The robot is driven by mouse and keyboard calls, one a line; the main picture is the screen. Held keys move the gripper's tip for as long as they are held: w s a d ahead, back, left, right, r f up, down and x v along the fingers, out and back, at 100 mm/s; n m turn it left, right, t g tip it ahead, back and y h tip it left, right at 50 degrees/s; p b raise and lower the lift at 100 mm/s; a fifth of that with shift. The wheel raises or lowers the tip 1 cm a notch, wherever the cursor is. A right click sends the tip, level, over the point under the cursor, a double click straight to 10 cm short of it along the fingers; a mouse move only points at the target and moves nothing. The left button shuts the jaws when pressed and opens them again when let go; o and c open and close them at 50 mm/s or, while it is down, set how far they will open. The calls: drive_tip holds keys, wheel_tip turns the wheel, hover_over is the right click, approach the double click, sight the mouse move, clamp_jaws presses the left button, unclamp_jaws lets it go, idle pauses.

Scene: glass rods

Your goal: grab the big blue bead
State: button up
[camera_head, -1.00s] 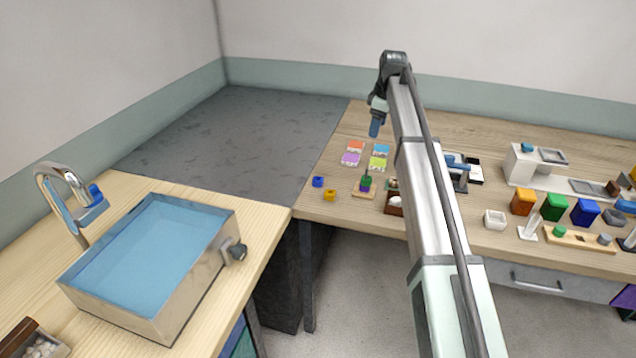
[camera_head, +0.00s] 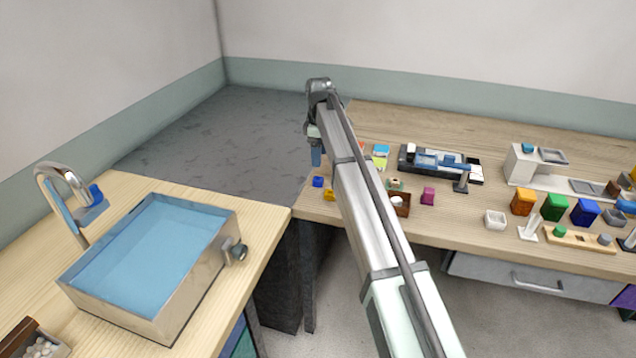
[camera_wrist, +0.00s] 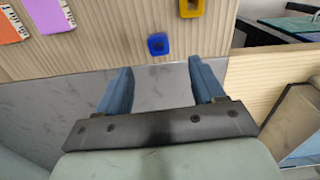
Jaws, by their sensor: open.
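The big blue bead (camera_head: 318,182) is a small blue block with a hole, on the wooden table near its left front corner. In the wrist view the blue bead (camera_wrist: 158,44) lies beyond my fingertips, near the table edge, with its dark opening showing. My gripper (camera_head: 316,160) hangs just above and behind the bead in the head view, apart from it. In the wrist view my gripper (camera_wrist: 160,78) has its two blue fingers wide apart with nothing between them.
A yellow bead (camera_head: 329,195) sits right beside the blue one; it also shows in the wrist view (camera_wrist: 191,8). Coloured cards (camera_head: 380,150) lie behind. A brown box (camera_head: 401,204) and a magenta block (camera_head: 428,196) stand to the right.

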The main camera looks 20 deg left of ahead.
sight(318, 182)
drive_tip(key=f, duration=0.9)
drive_tip(key=shift+w+a+f, duration=0.1)
drive_tip(key=shift+a, duration=0.15)
